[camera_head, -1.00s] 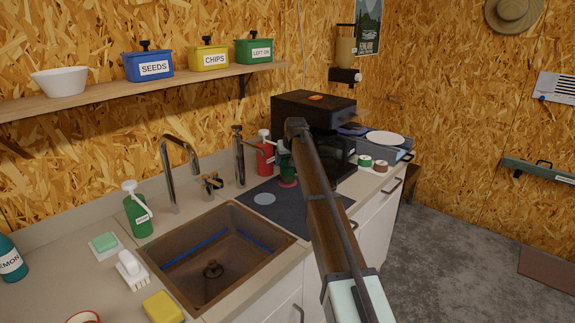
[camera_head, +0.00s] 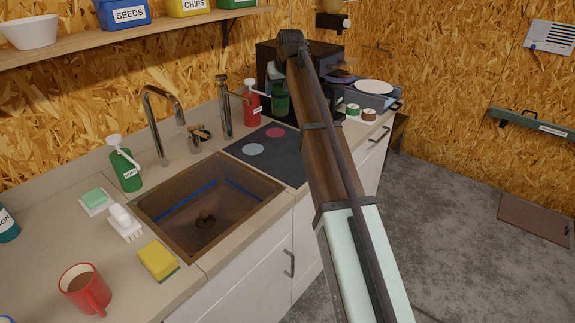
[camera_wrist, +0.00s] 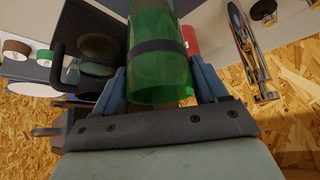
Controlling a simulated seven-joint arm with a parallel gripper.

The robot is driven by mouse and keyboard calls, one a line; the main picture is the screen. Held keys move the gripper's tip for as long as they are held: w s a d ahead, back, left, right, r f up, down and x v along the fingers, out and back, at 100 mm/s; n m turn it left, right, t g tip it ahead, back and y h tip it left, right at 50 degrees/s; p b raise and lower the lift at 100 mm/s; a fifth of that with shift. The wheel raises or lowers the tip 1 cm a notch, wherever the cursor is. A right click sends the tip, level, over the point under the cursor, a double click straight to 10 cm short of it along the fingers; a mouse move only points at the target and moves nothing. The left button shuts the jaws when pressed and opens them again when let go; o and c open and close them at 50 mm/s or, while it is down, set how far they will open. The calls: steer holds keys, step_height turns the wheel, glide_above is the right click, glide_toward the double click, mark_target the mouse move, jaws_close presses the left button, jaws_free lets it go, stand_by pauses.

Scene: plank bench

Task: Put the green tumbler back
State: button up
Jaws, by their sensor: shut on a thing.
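The green tumbler (camera_head: 280,100) is a translucent green cup with a dark band. In the wrist view the tumbler (camera_wrist: 160,82) fills the space between the two blue fingers of my gripper (camera_wrist: 160,75), which is shut on it. In the head view my gripper (camera_head: 277,74) is partly hidden by my arm and holds the tumbler above the far end of the dark mat (camera_head: 292,170). The mat's pink disc (camera_head: 275,132) and grey disc (camera_head: 253,150) are both bare.
A red pump bottle (camera_head: 251,104) stands just left of the tumbler, with a dark box-like appliance (camera_head: 266,62) behind. Tape rolls (camera_head: 369,115) and a tray with a white plate (camera_head: 374,87) are to the right. The sink (camera_head: 190,240) and a red mug (camera_head: 85,288) are nearer.

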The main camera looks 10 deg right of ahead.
steer(key=s+d+f, duration=0.1)
steer(key=s+f, duration=0.3)
steer(key=s, duration=1)
steer(key=shift+w+d+f, duration=0.1)
steer(key=shift+d+f, duration=0.05)
steer(key=shift+f, duration=4.65)
steer(key=shift+f, duration=0.1)
steer(key=o, duration=1.4)
steer(key=v, duration=1.2)
